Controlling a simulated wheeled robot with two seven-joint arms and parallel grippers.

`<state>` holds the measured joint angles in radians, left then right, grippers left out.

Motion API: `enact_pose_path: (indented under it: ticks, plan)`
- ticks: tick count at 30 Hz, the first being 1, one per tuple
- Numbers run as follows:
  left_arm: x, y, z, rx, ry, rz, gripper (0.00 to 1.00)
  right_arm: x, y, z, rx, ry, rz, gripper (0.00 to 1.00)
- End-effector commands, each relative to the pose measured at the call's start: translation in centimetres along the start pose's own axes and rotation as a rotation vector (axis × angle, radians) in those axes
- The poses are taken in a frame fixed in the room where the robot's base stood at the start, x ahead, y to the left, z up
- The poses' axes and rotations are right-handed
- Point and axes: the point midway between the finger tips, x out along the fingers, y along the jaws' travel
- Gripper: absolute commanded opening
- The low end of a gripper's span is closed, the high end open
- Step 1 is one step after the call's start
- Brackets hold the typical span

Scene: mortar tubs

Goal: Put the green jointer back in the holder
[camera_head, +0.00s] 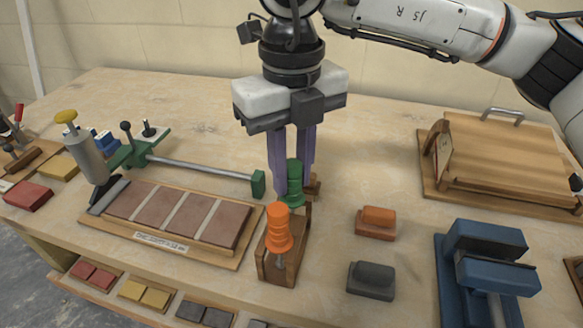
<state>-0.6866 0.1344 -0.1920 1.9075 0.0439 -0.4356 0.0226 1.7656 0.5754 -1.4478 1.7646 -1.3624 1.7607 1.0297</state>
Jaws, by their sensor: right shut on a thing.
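My right gripper (291,190) points down over the middle of the table, its purple fingers shut on the green jointer (294,172). The jointer's green handle is upright between the fingers, and its lower part is hidden behind the holder and the orange tool. The wooden holder (304,238) stands just in front, near the table's front edge. An orange-handled tool (278,228) stands upright in its front part. I cannot tell whether the green jointer touches the holder. My left gripper is not in view.
A board of brick pieces (172,212) lies left of the holder, with a green bar clamp (205,170) behind it. An orange block (376,222) and a grey block (371,281) lie to the right. A blue vise-like tool (485,265) and a wooden board (500,155) stand farther right.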

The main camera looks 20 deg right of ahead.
Motion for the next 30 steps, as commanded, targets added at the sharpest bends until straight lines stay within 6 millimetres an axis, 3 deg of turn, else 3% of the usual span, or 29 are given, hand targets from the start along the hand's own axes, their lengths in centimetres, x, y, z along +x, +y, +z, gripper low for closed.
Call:
enact_pose_path:
  ticks: [5,13,14,17,23,27,30]
  plan:
    - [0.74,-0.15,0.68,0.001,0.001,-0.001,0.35,1.11,0.0,-0.01,0.0,0.0,0.0,0.0]
    - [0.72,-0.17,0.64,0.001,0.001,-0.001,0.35,1.1,0.01,0.0,0.0,0.0,0.0,0.0]
    - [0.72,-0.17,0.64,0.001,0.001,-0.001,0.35,1.1,0.01,0.0,0.0,0.0,0.0,0.23]
    - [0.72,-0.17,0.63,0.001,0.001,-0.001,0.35,1.1,0.01,0.0,0.0,0.0,0.0,0.39]
    - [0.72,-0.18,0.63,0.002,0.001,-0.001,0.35,1.1,0.01,0.0,0.0,0.0,0.0,0.43]
    - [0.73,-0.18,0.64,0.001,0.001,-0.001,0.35,1.13,0.01,0.0,0.0,0.0,0.0,0.61]
    - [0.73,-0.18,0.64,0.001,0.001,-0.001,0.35,1.13,0.01,0.0,0.0,0.0,0.0,0.61]
